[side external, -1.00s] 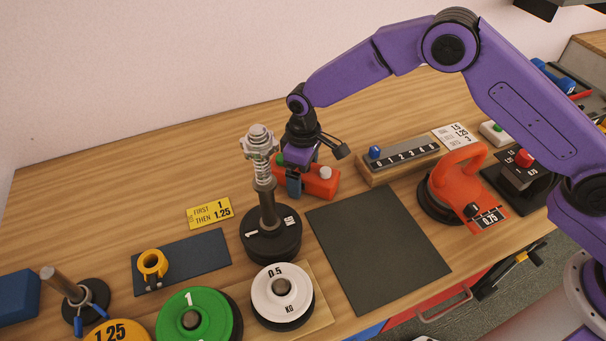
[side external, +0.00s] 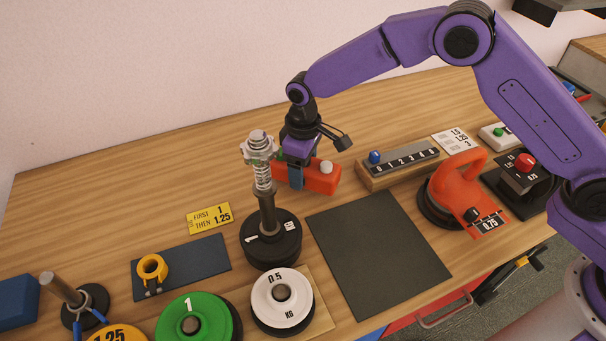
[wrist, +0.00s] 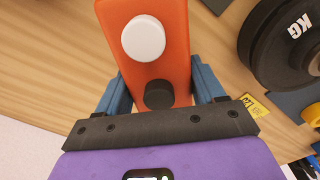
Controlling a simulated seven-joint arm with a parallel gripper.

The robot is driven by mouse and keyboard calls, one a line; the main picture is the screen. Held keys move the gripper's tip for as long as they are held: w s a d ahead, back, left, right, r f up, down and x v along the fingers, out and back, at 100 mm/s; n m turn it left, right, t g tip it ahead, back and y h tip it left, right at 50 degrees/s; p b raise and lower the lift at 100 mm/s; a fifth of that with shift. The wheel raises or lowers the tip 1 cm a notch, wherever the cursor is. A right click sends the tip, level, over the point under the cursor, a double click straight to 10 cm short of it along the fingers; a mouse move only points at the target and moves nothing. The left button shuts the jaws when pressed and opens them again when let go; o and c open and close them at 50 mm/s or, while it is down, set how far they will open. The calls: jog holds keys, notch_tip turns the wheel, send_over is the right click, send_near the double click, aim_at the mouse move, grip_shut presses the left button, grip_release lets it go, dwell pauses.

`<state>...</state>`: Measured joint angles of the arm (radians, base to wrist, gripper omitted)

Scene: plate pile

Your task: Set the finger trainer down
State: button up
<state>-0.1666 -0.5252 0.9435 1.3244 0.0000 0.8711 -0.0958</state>
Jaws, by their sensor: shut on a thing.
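The finger trainer appears to be the orange-red block (side external: 319,178) with a white button on top, near the middle of the table in the side view. My gripper (side external: 296,178) is shut on it, with a blue finger across its left part. In the wrist view the orange block (wrist: 172,65) sits between both blue fingers (wrist: 158,88), showing a white button and a black one. It seems to hang slightly above the wood, behind the dark mat; the exact gap cannot be told.
The spring-topped post with black weights (side external: 270,238) stands close on the left. The dark mat (side external: 378,250) in front is empty. A numbered wooden rack (side external: 400,162) and an orange kettlebell-like weight (side external: 455,190) are on the right. Bare wood lies behind.

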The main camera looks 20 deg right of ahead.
aim_at(323, 167)
jog(key=s+d+r, duration=0.1)
jog(key=r, duration=0.1)
jog(key=s+r, duration=0.1)
jog(key=r, duration=0.1)
jog(key=s+d+r, duration=0.1)
jog(key=s, duration=0.1)
jog(key=shift+d+r, duration=0.35)
jog(key=shift+r, duration=0.05)
jog(key=s+d+r+n, duration=0.2)
jog(key=s+d+n, duration=0.35)
jog(key=s, duration=0.75)
jog(key=s+d+r+n, duration=0.3)
jog(key=s+d, duration=0.5)
jog(key=s, duration=0.6)
jog(key=shift+n, duration=0.25)
jog(key=w+a+f, duration=0.2)
jog(key=w+f, duration=0.1)
jog(key=w+a+f, duration=0.3)
jog(key=w, duration=0.1)
jog(key=w+a+f, duration=0.3)
jog(key=f, duration=0.1)
jog(key=shift+w+a+f, duration=0.1)
jog(key=shift+w+a, duration=0.15)
jog(key=shift+w, duration=0.15)
jog(key=shift+w+a+f, duration=0.1)
jog(key=shift+f, duration=1.6)
jog(key=shift+f, duration=0.1)
